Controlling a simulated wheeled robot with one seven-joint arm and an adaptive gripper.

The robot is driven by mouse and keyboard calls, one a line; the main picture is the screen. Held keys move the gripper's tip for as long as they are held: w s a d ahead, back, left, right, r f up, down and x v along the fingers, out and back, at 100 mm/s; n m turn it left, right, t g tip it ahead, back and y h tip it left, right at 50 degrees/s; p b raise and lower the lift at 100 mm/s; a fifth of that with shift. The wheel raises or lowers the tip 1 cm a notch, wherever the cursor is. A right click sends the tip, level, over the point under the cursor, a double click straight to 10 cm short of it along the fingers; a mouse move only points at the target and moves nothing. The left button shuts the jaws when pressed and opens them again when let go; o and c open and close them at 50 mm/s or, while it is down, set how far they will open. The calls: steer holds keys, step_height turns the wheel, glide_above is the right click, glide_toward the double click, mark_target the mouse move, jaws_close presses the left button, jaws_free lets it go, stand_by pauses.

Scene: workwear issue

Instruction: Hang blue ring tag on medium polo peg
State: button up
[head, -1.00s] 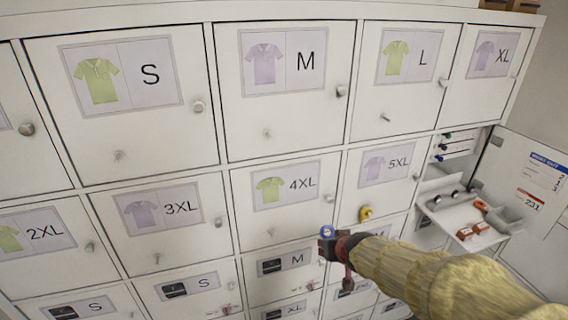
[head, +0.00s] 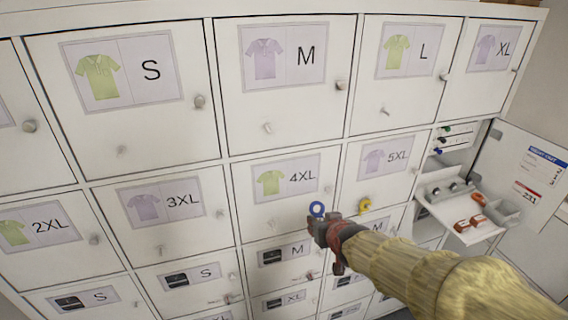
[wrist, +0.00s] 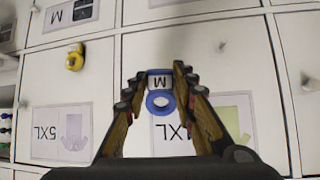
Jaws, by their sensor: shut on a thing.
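My gripper (head: 318,222) is shut on the blue ring tag (head: 317,209), its ring standing up beyond the fingertips. In the wrist view the tag's blue ring (wrist: 160,109) and a white part marked M show between my fingers (wrist: 160,82). The tag is in front of the lower right of the 4XL door, apart from any peg. The medium polo door (head: 284,68) is in the top row, with a lilac polo and M on its label. Its small peg (head: 268,128) sits low on the door, bare, up and left of my gripper.
A round knob (head: 341,85) sticks out at the medium polo door's right. A yellow ring tag (head: 364,205) hangs below the 5XL label, close right of my gripper. Another M label (head: 285,254) shows a dark garment. A tray shelf (head: 465,211) stands at right.

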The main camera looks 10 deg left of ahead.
steer(key=s+a+r+n+t+y+p, duration=0.1)
steer(key=s+a+r+p, duration=0.15)
steer(key=r, duration=0.55)
steer(key=s+a+r+t+y+p, duration=0.2)
steer(key=a+r, duration=0.1)
steer(key=r, duration=0.4)
steer(key=s+a+r+n+t+y+p, duration=0.1)
steer(key=s+a+r+p, duration=0.15)
steer(key=r, duration=0.55)
steer(key=x, duration=0.9)
steer(key=shift+a+r, duration=0.15)
steer(key=shift+a, duration=0.3)
steer(key=shift+w+a, duration=0.2)
steer(key=shift+w, duration=0.05)
steer(key=o, duration=1.2)
steer(key=shift+c, duration=0.2)
